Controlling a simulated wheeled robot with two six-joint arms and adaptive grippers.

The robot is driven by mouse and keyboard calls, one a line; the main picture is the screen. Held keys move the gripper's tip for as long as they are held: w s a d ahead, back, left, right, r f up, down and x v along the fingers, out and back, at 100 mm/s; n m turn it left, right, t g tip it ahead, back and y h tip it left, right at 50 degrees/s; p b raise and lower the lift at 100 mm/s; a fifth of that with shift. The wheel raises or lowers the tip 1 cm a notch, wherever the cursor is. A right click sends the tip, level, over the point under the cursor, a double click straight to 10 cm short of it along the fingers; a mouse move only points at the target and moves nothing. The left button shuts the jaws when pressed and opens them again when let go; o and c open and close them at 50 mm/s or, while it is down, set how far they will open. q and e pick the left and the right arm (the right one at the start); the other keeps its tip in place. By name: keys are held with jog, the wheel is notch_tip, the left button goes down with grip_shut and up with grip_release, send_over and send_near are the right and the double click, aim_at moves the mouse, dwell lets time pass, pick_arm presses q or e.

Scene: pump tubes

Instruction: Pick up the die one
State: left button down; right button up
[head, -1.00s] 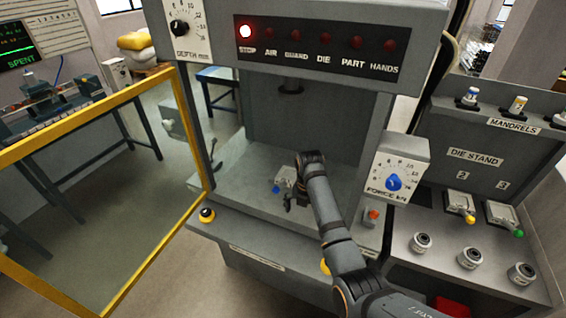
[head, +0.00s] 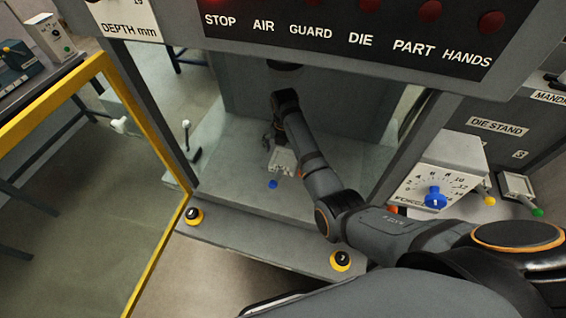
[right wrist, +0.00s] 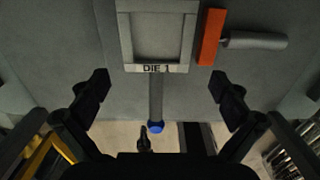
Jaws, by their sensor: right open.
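Die one, a grey framed block marked "DIE 1" (right wrist: 156,69), lies on the press bed with its handle and blue knob (right wrist: 156,127) pointing toward the front. In the head view the die (head: 284,159) sits beside my forearm, its blue knob (head: 273,184) at the front. My right gripper (head: 268,138) is inside the press, close to the die and partly hidden by my arm. In the right wrist view the right gripper (right wrist: 158,92) is open, its fingers apart on either side of the handle, touching nothing. My left gripper is not in view.
An orange block with a grey handle (right wrist: 211,38) is right of the die. The yellow-framed guard (head: 103,62) stands open at left. The force dial box (head: 440,175) is right of the opening. Yellow-ringed buttons (head: 341,260) line the front. The bed left of the die is clear.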

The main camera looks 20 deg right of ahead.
aim_at(283, 164)
jog(key=f, duration=0.1)
jog(key=f+p, duration=0.1)
jog(key=f, duration=0.3)
jog(key=shift+w, duration=0.3)
jog(key=shift+f, duration=0.2)
jog(key=shift+s, duration=0.1)
jog(key=shift+a+f, duration=0.1)
jog(key=shift+c, duration=2.1)
jog(key=c, duration=1)
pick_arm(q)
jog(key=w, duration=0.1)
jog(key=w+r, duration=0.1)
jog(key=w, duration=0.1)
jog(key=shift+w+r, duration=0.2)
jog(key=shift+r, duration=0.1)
pick_arm(e)
jog(key=shift+c, duration=0.6)
pick_arm(q)
jog(key=shift+p, duration=0.3)
